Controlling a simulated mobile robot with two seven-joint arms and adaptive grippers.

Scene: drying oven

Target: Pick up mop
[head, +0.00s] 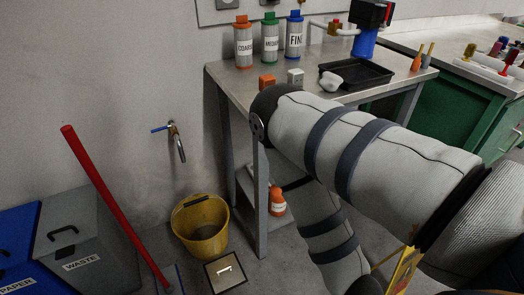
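A long red pole (112,205), which looks like the mop's handle, leans diagonally at the lower left. Its top end stands free in front of the wall and its lower end is near the picture's bottom edge. A mop head cannot be made out. My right arm comes in from the right, bends near the metal table and runs down to the bottom edge. Its gripper is out of the picture, and so is my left gripper.
A grey WASTE bin (85,232) and a blue PAPER bin (18,225) stand left of the pole. A yellow bucket (200,240) stands below a wall tap (177,142). A metal table (225,80) holds bottles and a black tray (360,75).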

